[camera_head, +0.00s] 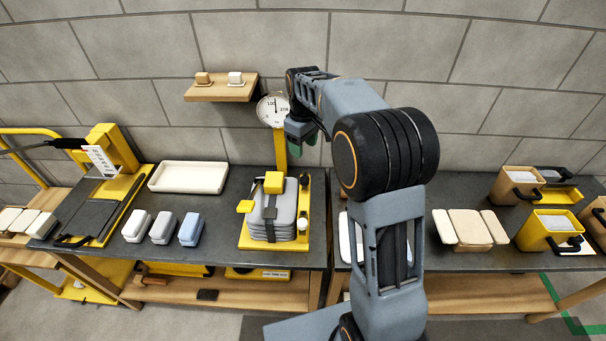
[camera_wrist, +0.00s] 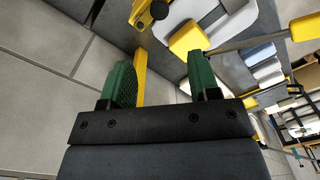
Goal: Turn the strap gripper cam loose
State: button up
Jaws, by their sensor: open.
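The strap unit stands on a yellow base plate (camera_head: 257,243) on the dark bench, left of my arm. A stack of grey pads (camera_head: 285,212) sits on it under a dark strap (camera_head: 270,210). A yellow block (camera_head: 273,182) is at the top of the strap, with a small yellow paddle (camera_head: 245,207) to its left; which part is the cam is not clear. The block (camera_wrist: 188,40) and paddle (camera_wrist: 306,27) also show in the wrist view. My gripper (camera_wrist: 160,82) is open and empty, its green fingers apart from the block. My arm mostly hides it in the head view.
A dial gauge (camera_head: 272,108) on a yellow post (camera_head: 280,150) stands just behind the unit, close to my gripper. A white tray (camera_head: 188,177) and several small blocks (camera_head: 162,228) lie to the left. A wooden shelf (camera_head: 220,91) is on the wall.

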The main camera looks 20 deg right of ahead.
aim_at(303, 177)
notch_tip(303, 177, down, 13)
jog(key=shift+r+p, duration=0.1)
jog(key=shift+p, duration=0.7)
jog(key=shift+c, duration=0.3)
grip_shut()
